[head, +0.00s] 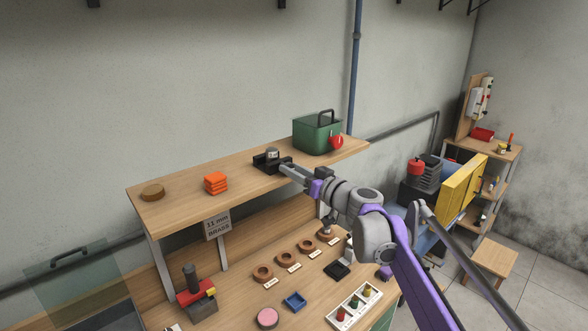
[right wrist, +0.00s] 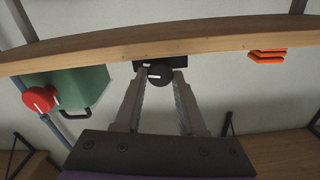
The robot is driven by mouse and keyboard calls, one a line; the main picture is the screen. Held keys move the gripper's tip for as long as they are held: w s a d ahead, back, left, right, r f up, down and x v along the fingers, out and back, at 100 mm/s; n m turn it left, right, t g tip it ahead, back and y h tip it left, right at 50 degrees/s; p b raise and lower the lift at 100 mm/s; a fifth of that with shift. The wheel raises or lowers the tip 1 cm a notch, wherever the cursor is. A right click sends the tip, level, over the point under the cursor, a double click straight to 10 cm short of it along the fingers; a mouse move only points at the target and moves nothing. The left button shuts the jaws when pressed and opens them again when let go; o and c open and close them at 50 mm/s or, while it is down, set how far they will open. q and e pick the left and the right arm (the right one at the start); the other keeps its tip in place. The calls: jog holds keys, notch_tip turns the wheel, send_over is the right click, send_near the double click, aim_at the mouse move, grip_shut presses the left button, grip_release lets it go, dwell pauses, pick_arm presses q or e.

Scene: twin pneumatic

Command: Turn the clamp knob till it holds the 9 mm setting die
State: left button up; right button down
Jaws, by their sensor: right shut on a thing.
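The black clamp (head: 264,161) sits on the upper wooden shelf, left of the green crate. A small dark cylinder with a pale face (head: 272,153) stands in it and may be the setting die; its marking is too small to read. My right gripper (head: 286,169) reaches the clamp from the right. In the right wrist view the round dark clamp knob (right wrist: 160,75), with a pale pointer line, lies between my right fingertips (right wrist: 160,77), which are shut on it. The die is not visible there. My left gripper is not in view.
Several rings, a blue tray (head: 294,301) and a red-topped tool (head: 196,295) occupy the bench.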

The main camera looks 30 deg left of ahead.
dwell(0.4)
jog(key=c, duration=0.5)
grip_release()
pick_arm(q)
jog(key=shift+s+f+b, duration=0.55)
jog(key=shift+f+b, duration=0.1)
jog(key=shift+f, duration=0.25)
pick_arm(e)
jog(key=v, duration=1)
jog(key=shift+s+d, duration=0.15)
jog(key=shift+d, duration=0.2)
